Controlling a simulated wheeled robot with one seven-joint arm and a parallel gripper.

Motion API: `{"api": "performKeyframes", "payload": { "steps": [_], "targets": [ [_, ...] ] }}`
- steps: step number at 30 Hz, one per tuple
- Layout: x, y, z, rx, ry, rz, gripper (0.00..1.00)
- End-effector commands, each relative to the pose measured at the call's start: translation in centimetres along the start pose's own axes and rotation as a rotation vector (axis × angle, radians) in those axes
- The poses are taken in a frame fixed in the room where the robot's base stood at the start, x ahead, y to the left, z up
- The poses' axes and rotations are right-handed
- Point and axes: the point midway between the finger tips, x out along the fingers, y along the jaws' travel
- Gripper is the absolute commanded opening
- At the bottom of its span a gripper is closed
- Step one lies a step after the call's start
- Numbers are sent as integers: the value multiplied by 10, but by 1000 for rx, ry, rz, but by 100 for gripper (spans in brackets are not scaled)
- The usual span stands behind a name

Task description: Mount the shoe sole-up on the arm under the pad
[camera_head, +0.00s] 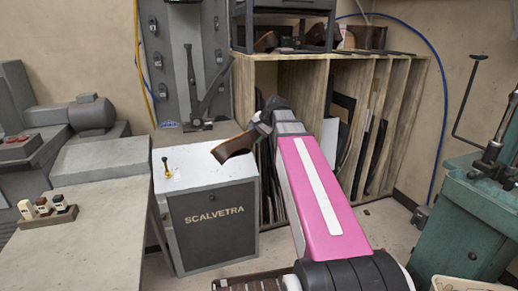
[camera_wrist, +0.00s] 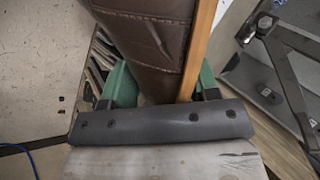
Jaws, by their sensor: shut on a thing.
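A dark grey upright lever-like arm (camera_head: 191,75) with a foot stands behind, left of the shoe. I cannot make out the pad clearly.
The SCALVETRA cabinet (camera_head: 212,222) carries a small brass-coloured fitting (camera_head: 167,168). A wooden rack (camera_head: 290,85) stands behind my arm. A grey bench (camera_head: 100,225) with small bottles in a holder (camera_head: 47,212) is at left; a green machine (camera_head: 465,220) is at right.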

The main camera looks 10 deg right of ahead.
Motion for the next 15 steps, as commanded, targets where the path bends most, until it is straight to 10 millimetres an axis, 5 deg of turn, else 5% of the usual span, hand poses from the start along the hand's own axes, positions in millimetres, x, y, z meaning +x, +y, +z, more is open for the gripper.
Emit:
{"api": "performKeyframes", "payload": {
  "steps": [15],
  "targets": [
    [-24,-106,-44,490,528,-161,19]
  ]
}}
